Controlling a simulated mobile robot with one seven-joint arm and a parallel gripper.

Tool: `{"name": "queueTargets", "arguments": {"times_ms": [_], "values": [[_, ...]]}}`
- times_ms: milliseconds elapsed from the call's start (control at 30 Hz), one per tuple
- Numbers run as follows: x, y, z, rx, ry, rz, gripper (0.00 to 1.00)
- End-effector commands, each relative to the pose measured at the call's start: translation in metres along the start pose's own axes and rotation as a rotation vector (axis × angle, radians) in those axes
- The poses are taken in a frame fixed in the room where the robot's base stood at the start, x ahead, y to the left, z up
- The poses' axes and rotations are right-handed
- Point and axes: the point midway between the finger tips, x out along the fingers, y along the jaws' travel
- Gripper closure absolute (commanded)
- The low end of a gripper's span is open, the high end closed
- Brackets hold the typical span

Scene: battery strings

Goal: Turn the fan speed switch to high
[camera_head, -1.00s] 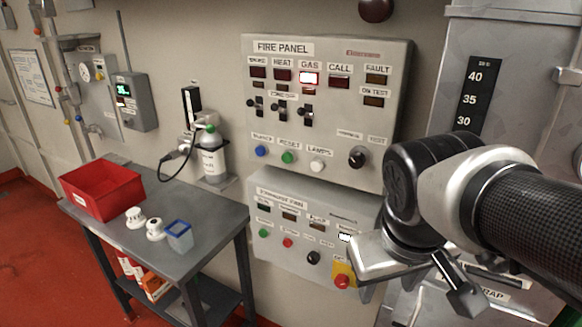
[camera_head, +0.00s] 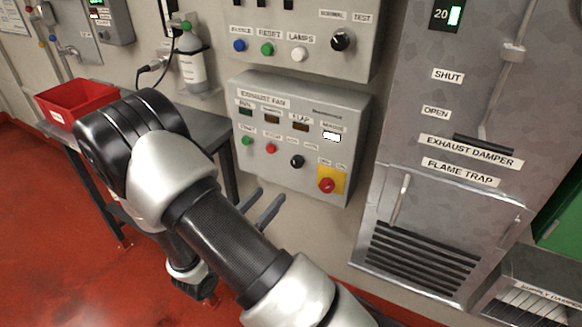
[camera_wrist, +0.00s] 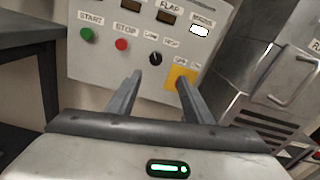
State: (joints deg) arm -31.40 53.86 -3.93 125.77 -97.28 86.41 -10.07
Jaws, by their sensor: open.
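The fan speed switch is a small black knob (camera_head: 297,161) on the lower half of the grey exhaust fan panel (camera_head: 270,185). In the wrist view the black knob (camera_wrist: 155,58) sits below the LOW and HIGH labels (camera_wrist: 160,38); which way it points is too small to tell. My gripper (camera_head: 271,193) is open and empty, below the panel's knob row in the head view. In the wrist view my gripper (camera_wrist: 160,77) has its fingers spread, with the knob showing just beyond and between the tips, apart from them.
A red rotary switch on a yellow plate (camera_head: 326,185) is right of the knob; the right finger partly covers it in the wrist view. Green (camera_head: 247,140) and red (camera_head: 271,148) buttons lie left. A table with a red bin (camera_head: 75,100) stands left, the damper cabinet (camera_head: 430,215) right.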

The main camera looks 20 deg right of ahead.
Motion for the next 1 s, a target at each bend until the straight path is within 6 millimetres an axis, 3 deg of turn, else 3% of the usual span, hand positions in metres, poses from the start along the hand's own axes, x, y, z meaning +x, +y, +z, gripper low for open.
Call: {"name": "queueTargets", "arguments": {"times_ms": [133, 267, 700, 1000], "values": [[0.005, 0.007, -0.006, -0.023, -0.015, 0.028, 0.54], [0.025, 0.006, -0.006, -0.021, -0.014, 0.024, 0.54], [0.12, 0.008, -0.005, -0.021, -0.012, 0.022, 0.54], [0.164, 0.01, -0.004, -0.021, -0.012, 0.025, 0.54]]}}
